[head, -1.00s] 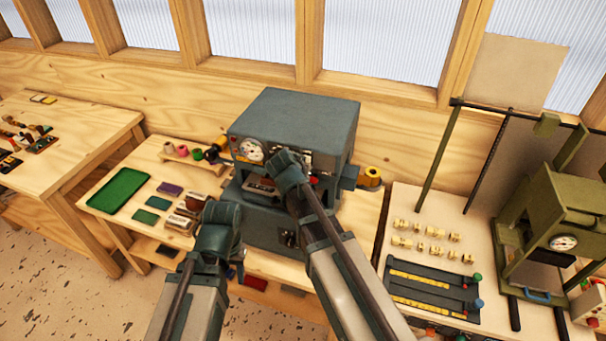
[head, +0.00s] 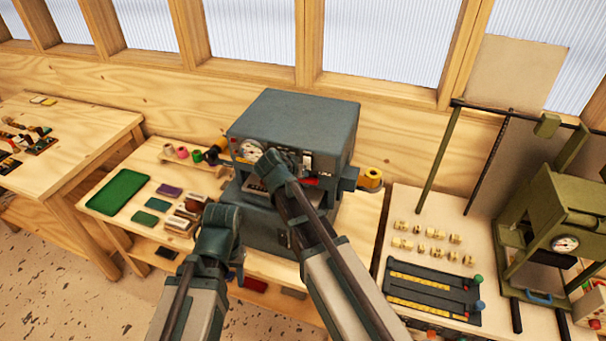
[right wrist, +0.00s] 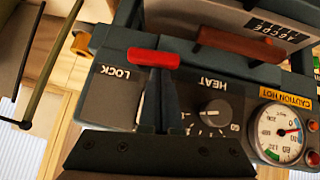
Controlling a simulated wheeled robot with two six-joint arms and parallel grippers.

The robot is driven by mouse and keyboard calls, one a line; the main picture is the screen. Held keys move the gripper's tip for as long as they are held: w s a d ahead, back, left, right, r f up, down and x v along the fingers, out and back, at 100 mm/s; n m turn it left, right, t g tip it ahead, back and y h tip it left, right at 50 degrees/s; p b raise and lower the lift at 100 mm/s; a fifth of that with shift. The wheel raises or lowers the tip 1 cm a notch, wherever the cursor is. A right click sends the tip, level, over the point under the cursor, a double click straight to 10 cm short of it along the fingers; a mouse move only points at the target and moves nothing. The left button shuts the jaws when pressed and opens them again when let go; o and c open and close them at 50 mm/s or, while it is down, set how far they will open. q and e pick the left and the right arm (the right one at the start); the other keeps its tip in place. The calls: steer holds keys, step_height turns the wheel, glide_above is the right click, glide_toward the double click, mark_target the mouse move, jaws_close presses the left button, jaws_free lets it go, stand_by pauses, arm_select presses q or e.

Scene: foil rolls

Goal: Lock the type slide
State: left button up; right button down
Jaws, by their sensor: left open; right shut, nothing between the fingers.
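The grey foil press (head: 295,120) stands on the middle table. In the right wrist view its panel carries the word LOCK beside a red-ended lever (right wrist: 153,58); the red also shows in the head view (head: 312,181). The type slide (right wrist: 265,25), with raised letters, sits at the press opening behind a brown handle (right wrist: 240,43). My right gripper (right wrist: 154,80) is shut and empty, its fingertips at the red lever end; I cannot tell whether they touch. My left gripper (head: 237,262) is open, low in front of the press; its fingertips are partly hidden.
A heat knob (right wrist: 214,113) and a dial gauge (right wrist: 282,130) are on the panel near the right gripper. A green tray (head: 118,192) and small foil pieces lie left of the press. A yellow roll (head: 371,178) sticks out at its right. A slotted rack (head: 432,290) lies on the right table.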

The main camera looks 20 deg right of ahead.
arm_select(q)
step_height(320, 180, down, 6)
steer(key=b, duration=0.5)
steer(key=shift+r, duration=0.25)
arm_select(e)
steer(key=n+h, duration=0.1)
steer(key=f+g+h, duration=0.1)
steer(key=a+f+n+g+h, duration=0.1)
steer(key=h, duration=0.1)
steer(key=shift+w+f+n, duration=0.1)
steer(key=shift+w+n, duration=0.2)
steer(key=shift+w, duration=0.05)
arm_select(q)
steer(key=shift+r+p, duration=0.65)
steer(key=shift+r, duration=0.15)
arm_select(e)
steer(key=shift+r, duration=0.8)
arm_select(q)
steer(key=shift+r, duration=0.1)
arm_select(e)
steer(key=shift+a+r, duration=0.1)
